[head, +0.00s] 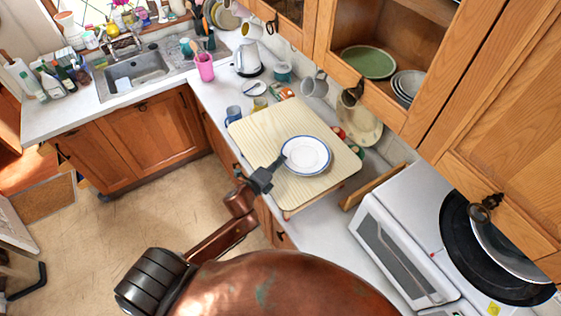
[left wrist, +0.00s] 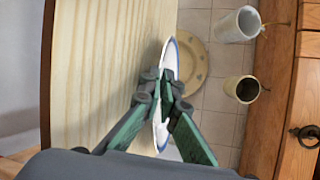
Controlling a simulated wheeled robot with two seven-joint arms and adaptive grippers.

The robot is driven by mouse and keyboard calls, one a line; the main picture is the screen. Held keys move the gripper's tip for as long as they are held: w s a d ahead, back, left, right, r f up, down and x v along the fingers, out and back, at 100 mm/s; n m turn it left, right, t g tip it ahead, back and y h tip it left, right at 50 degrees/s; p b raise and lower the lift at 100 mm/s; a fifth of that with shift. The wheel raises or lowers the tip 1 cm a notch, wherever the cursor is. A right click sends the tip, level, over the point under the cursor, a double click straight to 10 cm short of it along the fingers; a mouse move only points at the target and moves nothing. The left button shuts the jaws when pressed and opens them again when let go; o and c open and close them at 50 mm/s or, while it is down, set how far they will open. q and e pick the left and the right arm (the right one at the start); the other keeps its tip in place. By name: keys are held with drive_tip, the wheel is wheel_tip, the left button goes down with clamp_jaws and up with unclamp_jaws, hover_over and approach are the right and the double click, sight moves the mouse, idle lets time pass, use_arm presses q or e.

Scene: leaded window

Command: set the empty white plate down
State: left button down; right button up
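The white plate (head: 306,156) with a blue rim is empty and lies flat over the pale wooden board (head: 258,130). My left gripper (head: 278,164) is at the plate's left rim. In the left wrist view the plate (left wrist: 160,132) shows nearly edge-on, with the fingers (left wrist: 165,92) on both sides of its rim. The gripper looks shut on the plate. The board also fills the left of that view (left wrist: 90,70). I cannot tell whether the plate touches the board. My right gripper is not in view.
A white microwave (head: 395,250) stands to the right of the board. A pink cup (head: 205,67), a blue mug (head: 233,114) and a kettle (head: 247,60) stand beyond it. Mugs hang under the open cupboard (head: 400,40). The board's left part is bare.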

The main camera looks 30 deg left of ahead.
use_arm(q)
drive_tip(key=shift+f, duration=0.45)
drive_tip(key=c, duration=2.5)
unclamp_jaws()
drive_tip(key=shift+f, duration=0.15)
drive_tip(key=shift+o, duration=0.4)
drive_tip(key=shift+s, duration=0.1)
drive_tip(key=b+v, duration=0.2)
drive_tip(key=v, duration=0.8)
drive_tip(key=shift+s, duration=0.2)
drive_tip(key=shift+s+a+r, duration=0.15)
drive_tip(key=shift+s+r, duration=0.25)
drive_tip(key=shift+s, duration=0.3)
